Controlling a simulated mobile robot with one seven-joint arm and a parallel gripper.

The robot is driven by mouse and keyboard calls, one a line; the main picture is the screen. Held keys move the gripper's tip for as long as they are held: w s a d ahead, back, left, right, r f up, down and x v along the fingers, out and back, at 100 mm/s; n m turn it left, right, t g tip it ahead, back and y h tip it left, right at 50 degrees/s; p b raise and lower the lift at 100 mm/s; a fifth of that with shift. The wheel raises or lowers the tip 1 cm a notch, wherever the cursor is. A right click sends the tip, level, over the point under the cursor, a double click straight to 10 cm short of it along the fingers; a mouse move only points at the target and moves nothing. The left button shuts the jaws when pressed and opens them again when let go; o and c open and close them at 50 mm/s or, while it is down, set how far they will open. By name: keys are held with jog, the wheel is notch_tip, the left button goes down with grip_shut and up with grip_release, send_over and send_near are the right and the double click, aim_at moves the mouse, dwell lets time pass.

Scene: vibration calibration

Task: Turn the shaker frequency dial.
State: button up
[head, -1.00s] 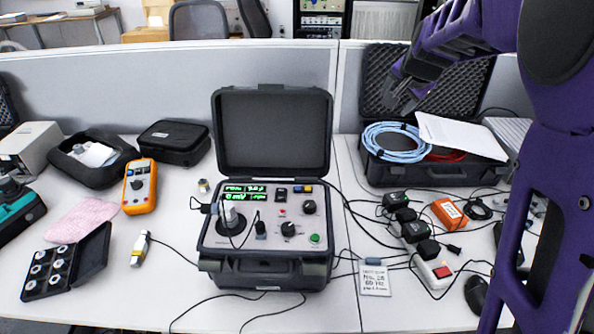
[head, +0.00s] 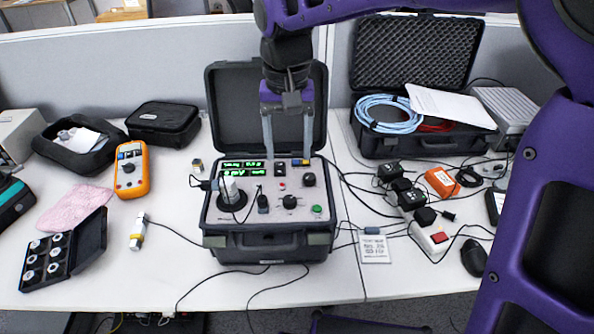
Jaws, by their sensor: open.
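The shaker (head: 217,215) is a black open case on the desk with its lid (head: 228,110) raised at the back. Its light panel has a lit green display (head: 242,168), a black upper-right dial (head: 309,180) and a black lower dial (head: 290,202). The labels are too small to tell which dial sets frequency. My gripper (head: 288,156) is open and empty, pointing down in front of the lid. Its fingers appear at the panel's back edge, with the right fingertip just above the upper-right dial in the picture. I cannot tell whether it touches anything.
A white sensor (head: 229,188) stands on the panel's left. Left are an orange multimeter (head: 131,170) and an open weight case (head: 48,262); right, black adapters (head: 411,198) and a power strip (head: 431,238). Cables cross the desk.

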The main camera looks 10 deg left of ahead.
aim_at(290, 199)
notch_tip(290, 199, down, 13)
jog(key=shift+r+b, duration=0.2)
jog(key=shift+b, duration=0.75)
grip_shut()
